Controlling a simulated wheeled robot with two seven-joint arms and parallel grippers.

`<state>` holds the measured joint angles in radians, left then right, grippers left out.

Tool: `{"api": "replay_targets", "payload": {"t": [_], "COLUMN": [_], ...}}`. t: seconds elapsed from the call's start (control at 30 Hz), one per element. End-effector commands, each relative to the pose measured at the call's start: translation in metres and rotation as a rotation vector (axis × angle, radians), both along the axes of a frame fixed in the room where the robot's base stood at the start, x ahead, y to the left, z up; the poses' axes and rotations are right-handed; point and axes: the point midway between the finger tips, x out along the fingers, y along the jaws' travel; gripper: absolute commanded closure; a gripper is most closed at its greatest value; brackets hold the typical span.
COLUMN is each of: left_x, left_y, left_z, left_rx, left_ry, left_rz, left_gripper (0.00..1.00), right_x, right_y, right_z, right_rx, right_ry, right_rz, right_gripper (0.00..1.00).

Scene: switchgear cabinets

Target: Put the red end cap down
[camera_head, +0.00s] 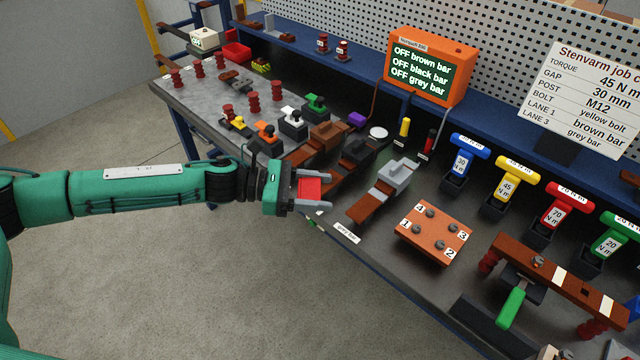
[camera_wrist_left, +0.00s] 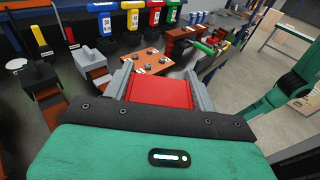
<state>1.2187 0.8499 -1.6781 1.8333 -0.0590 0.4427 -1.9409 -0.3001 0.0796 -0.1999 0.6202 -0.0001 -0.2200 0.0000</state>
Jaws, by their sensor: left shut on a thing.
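The red end cap (camera_head: 310,188) is a red block between the grey fingers of my left gripper (camera_head: 314,190). The gripper is shut on it and holds it by the bench's front edge, left of the grey bar in the head view. In the left wrist view the red end cap (camera_wrist_left: 160,92) fills the space between the two fingers of my left gripper (camera_wrist_left: 160,85). Whether the cap touches anything below is hidden. My right gripper does not show.
An orange numbered plate (camera_head: 432,232) sits farther right. Coloured T-handled tools (camera_head: 515,180) stand behind it. An orange display (camera_head: 430,66) stands at the back. Red posts (camera_head: 254,103) stand on the left.

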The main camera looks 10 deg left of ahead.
Motion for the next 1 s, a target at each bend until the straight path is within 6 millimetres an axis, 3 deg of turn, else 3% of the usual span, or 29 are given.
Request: {"api": "replay_targets", "payload": {"t": [0.3,0.5,0.73,1.0], "left_x": [-0.003,-0.024,-0.048,-0.053], "left_y": [-0.002,-0.035,-0.073,-0.070], "left_z": [-0.003,-0.012,-0.013,-0.007], "left_rx": [0.000,-0.005,-0.004,-0.003], "left_ry": [0.001,0.005,0.004,0.008], "left_rz": [-0.026,0.011,0.168,0.429], "left_gripper": [0.70,0.70,0.70,0.70], "right_x": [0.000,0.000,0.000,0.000], "right_y": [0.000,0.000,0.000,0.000], "right_z": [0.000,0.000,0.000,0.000], "right_rx": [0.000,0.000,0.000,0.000], "right_ry": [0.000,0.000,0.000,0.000], "right_rz": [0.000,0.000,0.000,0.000], "right_gripper": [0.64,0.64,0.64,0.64]}}
